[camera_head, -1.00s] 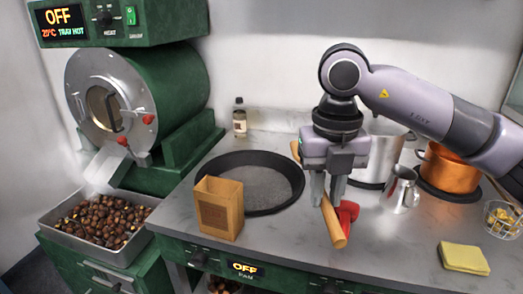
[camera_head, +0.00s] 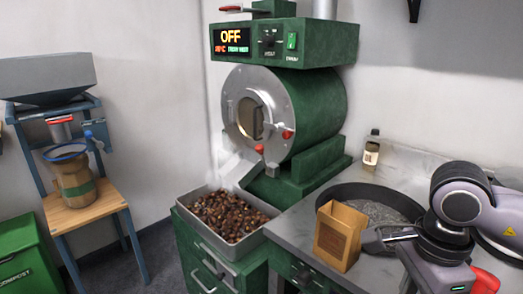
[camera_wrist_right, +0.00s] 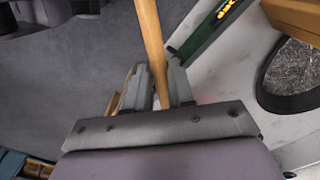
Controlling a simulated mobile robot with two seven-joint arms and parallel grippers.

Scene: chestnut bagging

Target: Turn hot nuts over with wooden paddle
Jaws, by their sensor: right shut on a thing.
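The brown chestnuts (camera_head: 225,213) fill a metal tray (camera_head: 252,238) below the roaster chute in the head view. In the right wrist view, my right gripper (camera_wrist_right: 160,88) is shut on a round wooden handle, which I take to be the wooden paddle (camera_wrist_right: 151,35). The handle runs up out of the top of that picture, so its far end is hidden. In the head view my right arm (camera_head: 460,205) is at the lower right, right of the tray, and the paddle cannot be made out there. My left gripper is not in view.
The green roaster (camera_head: 318,110) stands behind the tray, its display reading OFF. A bottle (camera_head: 371,150) stands behind.

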